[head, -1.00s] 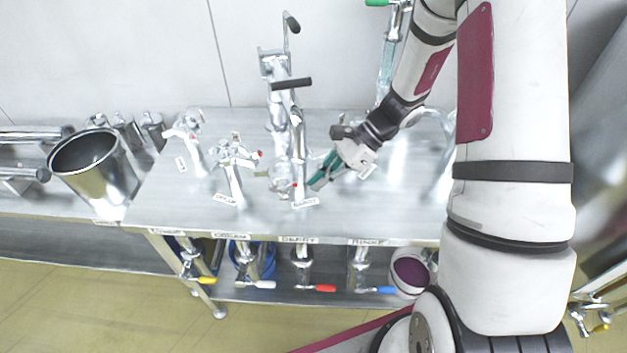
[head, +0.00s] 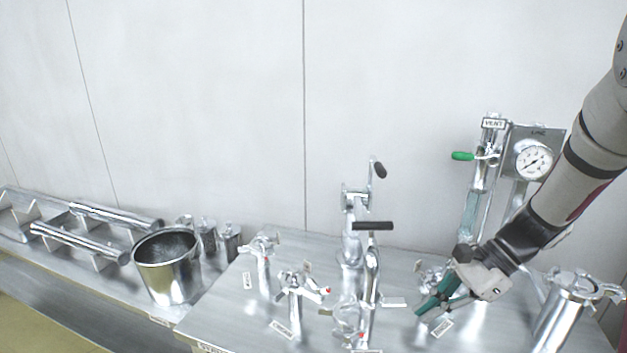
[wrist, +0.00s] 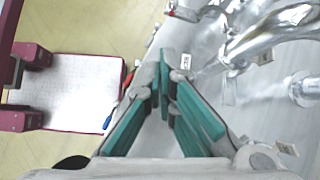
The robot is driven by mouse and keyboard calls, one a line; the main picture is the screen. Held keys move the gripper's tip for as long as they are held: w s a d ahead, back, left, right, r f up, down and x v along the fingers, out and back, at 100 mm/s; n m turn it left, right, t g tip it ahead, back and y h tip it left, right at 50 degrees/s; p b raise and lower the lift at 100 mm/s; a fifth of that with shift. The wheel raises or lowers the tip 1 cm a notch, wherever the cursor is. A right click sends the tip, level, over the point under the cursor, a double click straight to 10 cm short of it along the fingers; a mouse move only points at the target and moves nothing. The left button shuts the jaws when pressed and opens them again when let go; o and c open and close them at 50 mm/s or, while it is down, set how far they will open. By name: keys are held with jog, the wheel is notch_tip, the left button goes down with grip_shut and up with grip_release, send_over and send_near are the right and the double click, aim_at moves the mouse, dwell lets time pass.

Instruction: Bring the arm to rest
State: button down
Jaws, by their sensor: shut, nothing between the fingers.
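My gripper (head: 434,305) has teal finger pads and is shut and empty. In the head view it hangs low over the right part of the steel bench (head: 225,305), among metal valves. In the wrist view my gripper (wrist: 163,85) points along the bench's front edge, its fingertips together. My arm comes in from the right of the head view. A valve (head: 431,272) stands close behind the gripper; I cannot tell whether they touch.
A press with black handles (head: 372,226) stands left of the gripper. A vent pipe with a green lever (head: 462,156) and a gauge (head: 534,160) stand behind. A metal canister (head: 562,305) is at right. A steel bucket (head: 170,280) and pipes are at left. Space above is clear.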

jog(key=s+a+r+n+t+h, duration=0.2)
jog(key=s+r+n+h, duration=0.2)
jog(key=s+r+n, duration=0.3)
jog(key=s+a+r+n+t+h, duration=0.3)
jog(key=s+r+n+h, duration=0.1)
jog(key=s+r+n, duration=0.4)
jog(key=shift+s+r+n, duration=0.2)
jog(key=shift+r+n, duration=0.7)
jog(key=shift+n, duration=0.1)
